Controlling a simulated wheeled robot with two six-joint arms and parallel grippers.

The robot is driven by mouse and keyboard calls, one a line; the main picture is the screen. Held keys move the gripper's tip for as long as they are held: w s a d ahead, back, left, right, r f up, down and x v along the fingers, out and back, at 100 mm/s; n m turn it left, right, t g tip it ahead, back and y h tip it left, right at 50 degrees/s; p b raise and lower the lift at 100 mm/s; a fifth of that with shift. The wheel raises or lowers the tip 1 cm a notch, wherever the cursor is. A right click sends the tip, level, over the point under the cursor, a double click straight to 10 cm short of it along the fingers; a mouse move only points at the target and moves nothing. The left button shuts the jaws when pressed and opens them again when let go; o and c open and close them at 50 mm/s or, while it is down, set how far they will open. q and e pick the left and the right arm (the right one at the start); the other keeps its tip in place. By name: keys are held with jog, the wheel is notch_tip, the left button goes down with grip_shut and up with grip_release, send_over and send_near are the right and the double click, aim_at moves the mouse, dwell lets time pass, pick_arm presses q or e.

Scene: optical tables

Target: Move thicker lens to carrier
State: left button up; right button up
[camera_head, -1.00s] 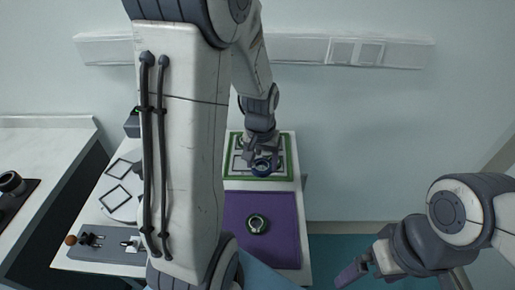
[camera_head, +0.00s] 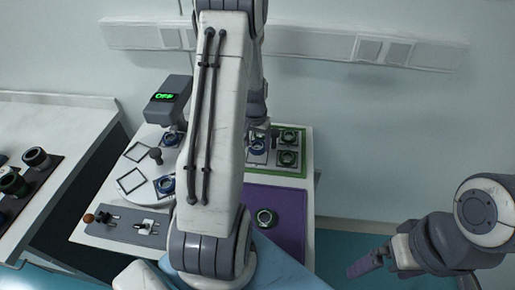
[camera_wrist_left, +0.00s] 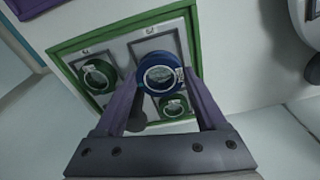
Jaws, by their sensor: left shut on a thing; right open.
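My left gripper (camera_wrist_left: 160,84) is shut on a blue-ringed lens (camera_wrist_left: 160,76), which lies between its purple fingers in the left wrist view. The held lens also shows in the head view (camera_head: 257,147), at the green-edged tray (camera_head: 276,171). I cannot tell whether it touches the tray. Green-ringed lenses (camera_head: 290,136) sit in square frames on that tray. My right gripper (camera_head: 372,264) is open and empty at the lower right. Which lens is thicker is not clear.
A lever panel (camera_head: 122,226) is in front. More lenses (camera_head: 36,158) stand on the left counter.

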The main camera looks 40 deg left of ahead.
aim_at(257, 147)
pick_arm(q)
notch_tip(257, 147, down, 3)
jog(key=shift+f+p, duration=0.15)
jog(key=shift+p, duration=0.15)
jog(key=shift+s+d+f+b, duration=0.15)
jog(key=shift+s+f+b, duration=0.1)
jog(key=shift+f+b, duration=0.4)
jog(key=o, duration=1.4)
jog(key=shift+c, duration=0.2)
jog(key=shift+r+p, duration=0.3)
jog(key=shift+p, duration=0.05)
notch_tip(257, 147, up, 13)
jog(key=b, duration=0.1)
jog(key=shift+s+d+f, duration=0.15)
jog(key=shift+s+f, duration=0.05)
jog(key=shift+s, duration=0.25)
jog(key=shift+f, duration=0.1)
